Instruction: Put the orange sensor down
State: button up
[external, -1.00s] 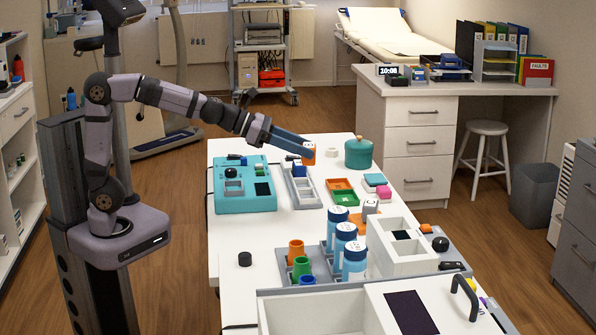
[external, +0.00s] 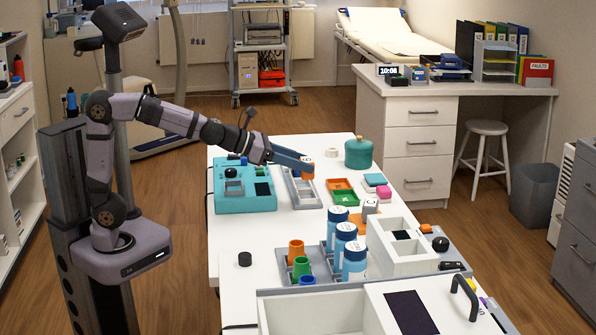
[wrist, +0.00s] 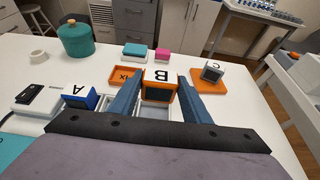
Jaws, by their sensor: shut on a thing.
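The orange sensor (wrist: 158,92), a block with an orange rim and a white face lettered B, sits between my gripper's two blue fingers (wrist: 162,97). My gripper is shut on it. In the external view, my gripper (external: 308,169) reaches over the grey slotted rack (external: 308,201), with the orange sensor (external: 308,175) at its fingertips. A blue block lettered A (wrist: 80,98) stands in the rack to the left of the fingers in the wrist view. Whether the orange sensor's underside touches the rack cannot be told.
An orange tray (external: 340,184) and a green tray (external: 345,198) lie right of the rack. A block lettered C (wrist: 212,71) stands beyond the right finger. A teal canister (external: 358,153) stands behind. A teal device (external: 245,200) is left of the rack.

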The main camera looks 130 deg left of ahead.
jog(key=shift+f+b, duration=0.85)
jog(key=shift+f, duration=0.5)
jog(key=shift+f+b, duration=1.85)
jog(key=shift+f, duration=0.1)
jog(key=shift+f, duration=0.15)
jog(key=o, duration=1.1)
